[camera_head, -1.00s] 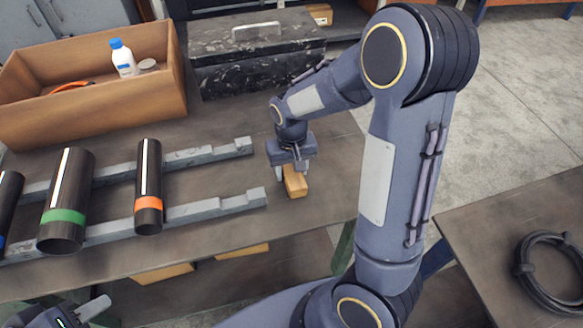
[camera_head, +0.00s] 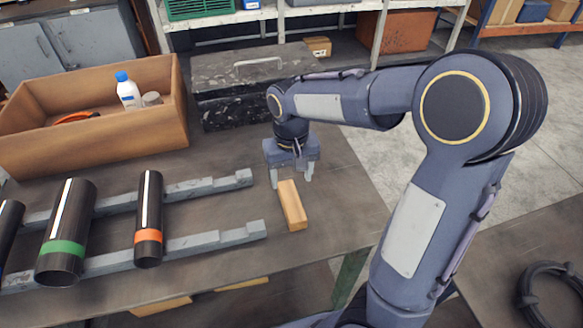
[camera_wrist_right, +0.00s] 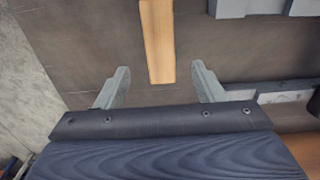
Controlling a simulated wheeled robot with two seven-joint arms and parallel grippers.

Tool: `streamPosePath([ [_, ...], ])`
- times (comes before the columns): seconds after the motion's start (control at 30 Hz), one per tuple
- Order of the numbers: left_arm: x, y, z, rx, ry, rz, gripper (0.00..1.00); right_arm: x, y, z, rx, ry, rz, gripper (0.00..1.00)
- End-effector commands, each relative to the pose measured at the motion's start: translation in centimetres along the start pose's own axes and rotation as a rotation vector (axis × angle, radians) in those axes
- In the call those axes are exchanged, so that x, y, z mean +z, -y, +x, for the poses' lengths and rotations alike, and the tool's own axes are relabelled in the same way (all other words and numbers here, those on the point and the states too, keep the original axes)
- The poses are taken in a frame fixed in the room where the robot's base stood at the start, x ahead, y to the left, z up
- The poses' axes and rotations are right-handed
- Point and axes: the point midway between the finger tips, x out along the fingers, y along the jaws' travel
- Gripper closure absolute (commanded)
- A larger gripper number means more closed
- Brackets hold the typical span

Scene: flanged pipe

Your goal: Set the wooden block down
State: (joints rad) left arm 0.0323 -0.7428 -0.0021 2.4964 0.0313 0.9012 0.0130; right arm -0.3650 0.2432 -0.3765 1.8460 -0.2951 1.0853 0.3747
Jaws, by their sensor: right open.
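The wooden block (camera_head: 292,206) lies on the table to the right of the notched grey rails. It also shows in the right wrist view (camera_wrist_right: 158,42), lengthwise ahead of the fingers. My right gripper (camera_head: 291,180) is open, its two fingers apart, just behind the far end of the block. My left gripper does not show now.
Black pipes with green (camera_head: 63,248) and orange (camera_head: 148,235) bands rest on the grey rails (camera_head: 215,240). A wooden crate (camera_head: 95,145) with a bottle (camera_head: 128,90) and a dark toolbox (camera_head: 225,110) stand behind. Table right of the block is clear.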

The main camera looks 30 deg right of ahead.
Motion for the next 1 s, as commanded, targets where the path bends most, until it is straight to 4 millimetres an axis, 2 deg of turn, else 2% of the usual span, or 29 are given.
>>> streamPosePath([
  [0.17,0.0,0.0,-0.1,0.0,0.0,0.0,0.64,0.1,-0.1,-1.7,-0.004,-0.002,0.001,0.38],
  [0.27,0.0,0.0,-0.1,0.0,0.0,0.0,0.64,1.2,-0.4,-2.5,-0.047,-0.012,-0.002,0.38],
  [0.37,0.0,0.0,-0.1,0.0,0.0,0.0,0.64,3.8,-1.0,-3.5,-0.145,-0.047,-0.006,0.38],
  [0.53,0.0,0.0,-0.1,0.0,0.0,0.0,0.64,10.3,-1.2,-5.1,-0.327,-0.179,-0.038,0.38],
  [0.7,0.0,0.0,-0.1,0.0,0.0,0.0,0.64,15.4,-0.7,-5.1,-0.405,-0.326,-0.067,0.38],
  [0.83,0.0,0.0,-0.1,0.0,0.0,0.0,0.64,17.4,-0.2,-4.6,-0.418,-0.398,-0.078,0.38],
  [1.0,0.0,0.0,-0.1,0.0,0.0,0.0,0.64,18.1,0.0,-4.3,-0.419,-0.426,-0.085,0.38],
])
